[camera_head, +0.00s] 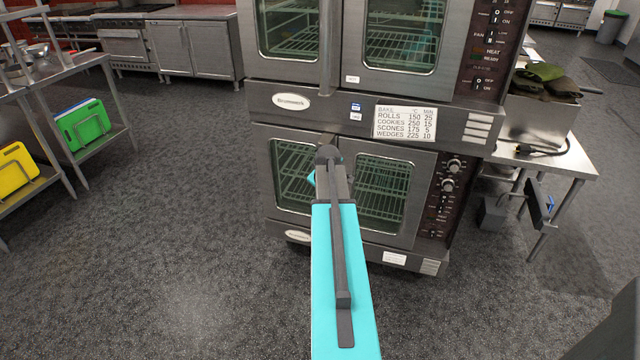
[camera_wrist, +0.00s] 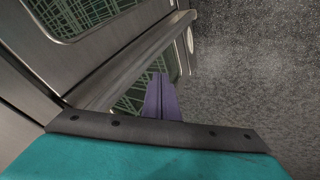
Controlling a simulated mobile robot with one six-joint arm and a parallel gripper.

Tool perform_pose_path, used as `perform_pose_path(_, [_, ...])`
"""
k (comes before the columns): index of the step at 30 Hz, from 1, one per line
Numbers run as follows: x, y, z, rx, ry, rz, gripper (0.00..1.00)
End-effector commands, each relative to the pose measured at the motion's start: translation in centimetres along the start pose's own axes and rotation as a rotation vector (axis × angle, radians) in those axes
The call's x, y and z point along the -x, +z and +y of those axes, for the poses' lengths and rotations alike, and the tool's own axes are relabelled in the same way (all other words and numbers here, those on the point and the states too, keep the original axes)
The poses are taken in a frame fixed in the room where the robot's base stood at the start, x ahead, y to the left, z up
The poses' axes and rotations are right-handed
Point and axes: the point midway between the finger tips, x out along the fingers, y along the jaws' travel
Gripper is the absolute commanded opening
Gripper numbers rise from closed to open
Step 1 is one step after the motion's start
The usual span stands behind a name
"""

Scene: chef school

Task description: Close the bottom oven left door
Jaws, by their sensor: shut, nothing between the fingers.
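The bottom oven is the lower of two stacked steel ovens. Its left door (camera_head: 278,205) has a glass window and is partly covered by my arm in the head view. I cannot tell how far it stands from the oven front. The bottom right door (camera_head: 416,208) looks flush with the front. My gripper (camera_wrist: 162,78) shows in the wrist view with its purple fingers together and nothing between them. The fingertips lie in front of dark glass and a diagonal steel edge (camera_wrist: 140,55); contact is unclear. In the head view my arm hides the fingers.
The top oven (camera_head: 285,97) stands directly above, with both doors appearing shut. A steel table (camera_head: 565,160) is close on the right, and a rack with green (camera_head: 84,125) and yellow (camera_head: 16,168) boards stands left. The grey floor (camera_head: 190,220) between rack and oven is clear.

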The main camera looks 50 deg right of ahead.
Motion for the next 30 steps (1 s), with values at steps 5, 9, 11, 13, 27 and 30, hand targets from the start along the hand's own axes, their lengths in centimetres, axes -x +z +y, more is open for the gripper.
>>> perform_pose_path(5, [2.4,0.5,0.5,-0.001,0.002,0.002,0.00])
perform_pose_path(9, [4.1,0.7,0.8,-0.001,0.001,0.002,0.00])
perform_pose_path(11, [4.7,0.7,1.0,0.000,0.000,0.002,0.00])
perform_pose_path(13, [5.3,0.8,1.1,0.000,-0.001,0.001,0.00])
perform_pose_path(27, [6.4,1.0,1.4,0.001,-0.002,0.000,0.00])
perform_pose_path(30, [6.4,1.0,1.4,0.001,-0.002,0.000,0.00])
